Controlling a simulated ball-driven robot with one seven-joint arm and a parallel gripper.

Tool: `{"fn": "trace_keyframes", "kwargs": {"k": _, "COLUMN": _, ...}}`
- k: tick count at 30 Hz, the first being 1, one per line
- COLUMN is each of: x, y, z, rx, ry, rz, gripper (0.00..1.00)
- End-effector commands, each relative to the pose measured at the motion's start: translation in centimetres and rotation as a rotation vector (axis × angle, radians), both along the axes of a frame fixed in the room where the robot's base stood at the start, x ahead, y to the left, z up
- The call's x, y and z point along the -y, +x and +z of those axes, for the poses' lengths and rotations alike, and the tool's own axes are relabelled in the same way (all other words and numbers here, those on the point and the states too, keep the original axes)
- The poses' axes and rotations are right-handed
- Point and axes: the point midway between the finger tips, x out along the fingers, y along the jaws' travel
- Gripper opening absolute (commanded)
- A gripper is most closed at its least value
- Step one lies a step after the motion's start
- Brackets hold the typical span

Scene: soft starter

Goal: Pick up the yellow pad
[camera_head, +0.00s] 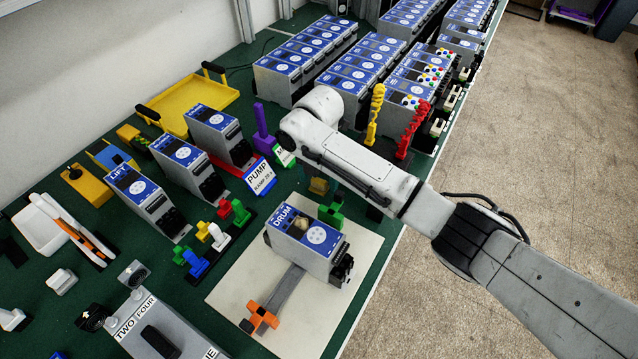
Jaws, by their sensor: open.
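A small yellow piece (203,231) stands in a row of coloured pieces left of the DRUM unit (312,236); it is the likeliest yellow pad, but it is too small to be sure. Blue, white, green and red pieces stand close around it. My white arm (365,165) reaches in from the lower right and ends above the bench, up and to the right of this row. My gripper cannot be made out at the arm's end. The yellow piece is well apart from the visible arm.
The DRUM unit sits on a pale mat (240,292), with an orange-ended grey bar (262,317) in front. A PUMP sign (260,176), a yellow tray (195,103) and a LIFT unit (150,198) stand nearby. Blue-topped units crowd the back. Open floor (550,180) lies right.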

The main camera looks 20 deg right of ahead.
Motion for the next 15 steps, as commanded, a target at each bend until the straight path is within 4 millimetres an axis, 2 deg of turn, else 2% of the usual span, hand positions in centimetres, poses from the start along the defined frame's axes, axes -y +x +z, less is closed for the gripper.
{"fn": "trace_keyframes", "kwargs": {"k": 4, "x": -0.02, "y": -0.01, "z": -0.01, "rx": 0.0, "ry": 0.0, "rz": 0.0, "gripper": 0.73}}
{"fn": "trace_keyframes", "kwargs": {"k": 15, "x": -0.02, "y": -0.01, "z": 0.01, "rx": -0.001, "ry": 0.001, "rz": 0.0, "gripper": 0.38}}
